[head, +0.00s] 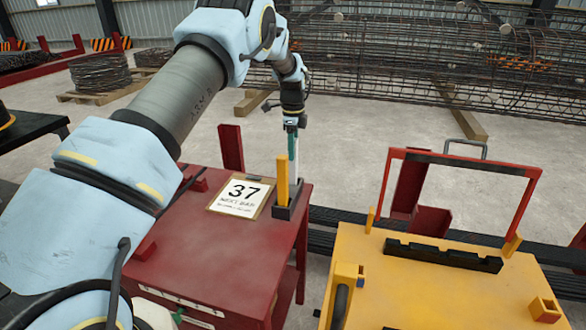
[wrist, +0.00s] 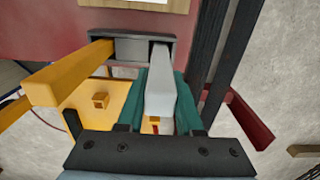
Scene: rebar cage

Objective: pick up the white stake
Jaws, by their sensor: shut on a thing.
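The white stake (wrist: 160,95) stands between the teal fingers of my gripper (wrist: 163,82) in the wrist view. My gripper is shut on it. The stake's far end meets the right slot of a dark two-slot holder (wrist: 132,48); I cannot tell whether it is still seated. In the head view my gripper (head: 291,132) is above the holder (head: 288,211) at the red table's right edge, pointing down. The white stake (head: 294,172) shows below it, partly behind the yellow stake (head: 282,180). The yellow stake (wrist: 75,72) stands in the left slot.
A yellow cart (head: 440,290) with a red frame (head: 385,185) is at the right. A rebar cage (head: 430,55) lies behind.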

